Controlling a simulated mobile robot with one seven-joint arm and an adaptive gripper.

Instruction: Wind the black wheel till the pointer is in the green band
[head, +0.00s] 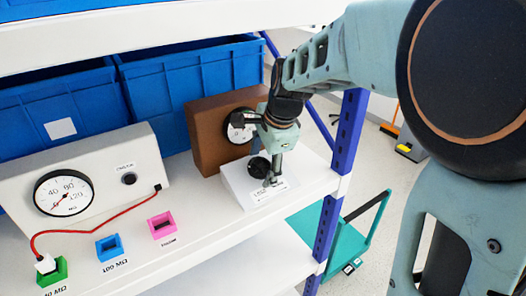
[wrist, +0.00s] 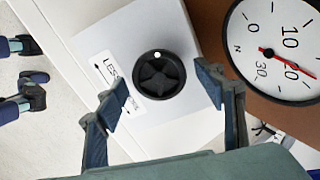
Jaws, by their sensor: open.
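The black wheel (wrist: 160,74) has a cross-shaped grip and a white dot near its rim. It sits on a white box (wrist: 90,18) with a "LESS" label and arrows; in the head view the wheel (head: 258,167) is beside my gripper (head: 271,181). In the wrist view my gripper (wrist: 163,92) is open, one finger on each side of the wheel, apparently not gripping it. The round dial (wrist: 265,25) is cut off at the right edge. Its red pointer (wrist: 292,65) lies by the 20. I see no green band on the visible part.
The dial is on a brown box (head: 205,135) behind the white box. To the left stand a meter box (head: 100,150) with a red cable and green, blue (head: 109,247) and pink (head: 162,225) sockets. A blue shelf post (head: 346,130) stands at the right.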

